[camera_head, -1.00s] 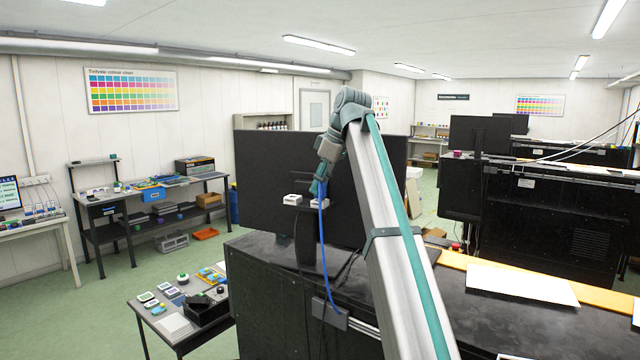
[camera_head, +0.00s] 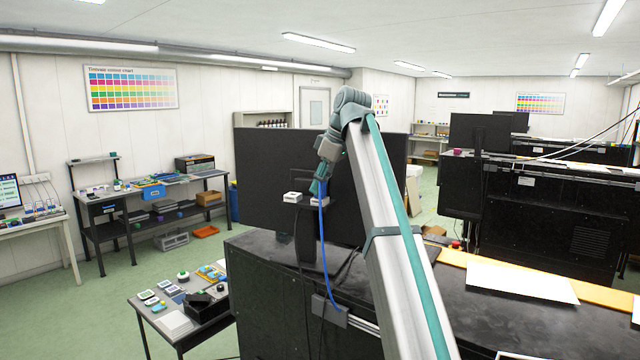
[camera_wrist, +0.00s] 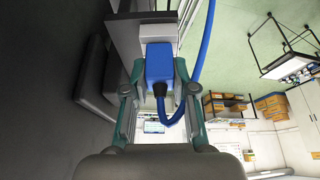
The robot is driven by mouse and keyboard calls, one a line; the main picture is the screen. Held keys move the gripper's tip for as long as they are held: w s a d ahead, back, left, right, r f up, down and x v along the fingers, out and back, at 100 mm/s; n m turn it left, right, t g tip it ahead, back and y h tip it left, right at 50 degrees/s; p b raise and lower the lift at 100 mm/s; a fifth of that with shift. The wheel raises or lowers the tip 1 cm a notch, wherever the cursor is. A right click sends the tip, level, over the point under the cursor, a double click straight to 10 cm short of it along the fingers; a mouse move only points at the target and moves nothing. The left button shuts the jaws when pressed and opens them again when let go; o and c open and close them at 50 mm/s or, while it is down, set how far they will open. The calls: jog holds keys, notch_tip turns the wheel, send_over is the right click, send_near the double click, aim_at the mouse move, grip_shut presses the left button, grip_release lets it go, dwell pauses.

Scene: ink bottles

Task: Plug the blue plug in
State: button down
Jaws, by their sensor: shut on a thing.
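How far the plug is inserted is hidden. Another white block (camera_head: 292,197) is left of the gripper.
The black monitor panel (camera_head: 265,165) is close behind the gripper. A dark bracket (camera_wrist: 128,35) flanks the socket in the wrist view. Below is a black cabinet (camera_head: 262,300) with a grey box (camera_head: 330,312) where the blue cable ends. Dark cables hang beside it.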

jog(key=shift+c, duration=1.9)
grip_release()
jog(key=shift+r, duration=0.2)
jog(key=shift+r, duration=3.8)
